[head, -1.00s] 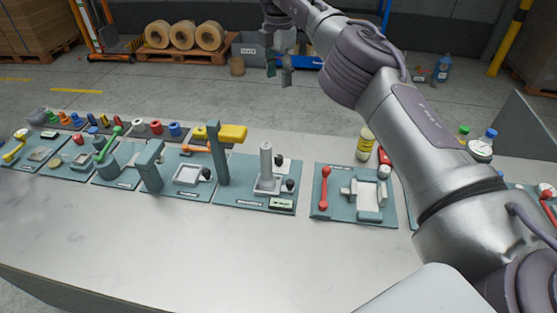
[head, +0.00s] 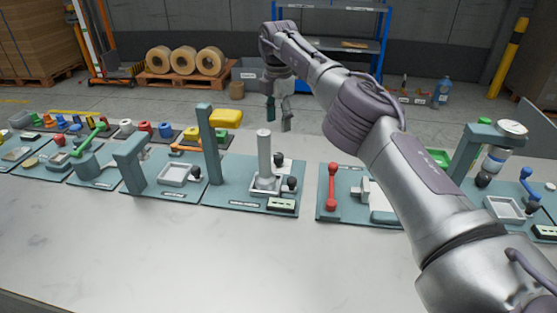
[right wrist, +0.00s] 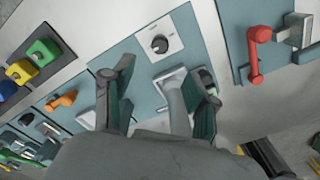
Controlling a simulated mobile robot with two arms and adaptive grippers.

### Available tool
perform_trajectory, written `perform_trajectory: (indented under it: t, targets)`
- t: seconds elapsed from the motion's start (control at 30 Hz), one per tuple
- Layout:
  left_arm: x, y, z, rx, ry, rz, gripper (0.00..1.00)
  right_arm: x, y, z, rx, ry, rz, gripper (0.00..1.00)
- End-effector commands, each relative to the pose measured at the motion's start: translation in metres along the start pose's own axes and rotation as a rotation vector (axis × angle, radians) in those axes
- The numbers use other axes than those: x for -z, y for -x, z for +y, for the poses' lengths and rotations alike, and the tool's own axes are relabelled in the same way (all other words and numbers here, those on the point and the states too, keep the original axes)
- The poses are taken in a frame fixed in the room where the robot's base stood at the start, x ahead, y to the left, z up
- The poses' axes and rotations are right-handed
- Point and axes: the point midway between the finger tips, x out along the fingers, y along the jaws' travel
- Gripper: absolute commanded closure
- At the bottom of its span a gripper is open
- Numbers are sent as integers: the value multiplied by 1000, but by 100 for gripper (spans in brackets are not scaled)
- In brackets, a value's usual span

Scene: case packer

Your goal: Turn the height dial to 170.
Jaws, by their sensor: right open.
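In the right wrist view a black round dial (right wrist: 160,44) sits on a white plate on a teal panel, beyond my fingertips; its setting is too small to read. In the head view the station with a grey post (head: 264,155) has black knobs (head: 292,184) beside the post and a small display (head: 282,205) at its front; I cannot tell which knob is the height dial. My right gripper (head: 278,114) is open and empty, above and behind this station. It also shows in the right wrist view (right wrist: 165,75), its fingers apart. My left gripper is out of view.
A red lever (head: 332,186) stands on the panel to the right. A gauge station (head: 512,128) is at the far right. The table front (head: 200,250) is clear.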

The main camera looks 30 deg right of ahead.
Motion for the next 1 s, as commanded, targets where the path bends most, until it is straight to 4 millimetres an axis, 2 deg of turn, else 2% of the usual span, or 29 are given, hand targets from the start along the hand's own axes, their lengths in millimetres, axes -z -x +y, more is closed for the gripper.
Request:
perform_trajectory:
  t: [0.03,0.3,0.5,0.7,1.0]
  targets:
    - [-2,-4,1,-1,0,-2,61,-1,-14,-1,3,1,0,42]
    - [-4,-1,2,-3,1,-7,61,0,-69,-2,5,0,1,42]
    - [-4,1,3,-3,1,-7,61,0,-102,-1,3,-1,1,42]
    - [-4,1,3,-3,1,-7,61,0,-117,-1,2,0,1,42]
    - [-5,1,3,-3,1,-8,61,0,-119,0,1,0,0,42]
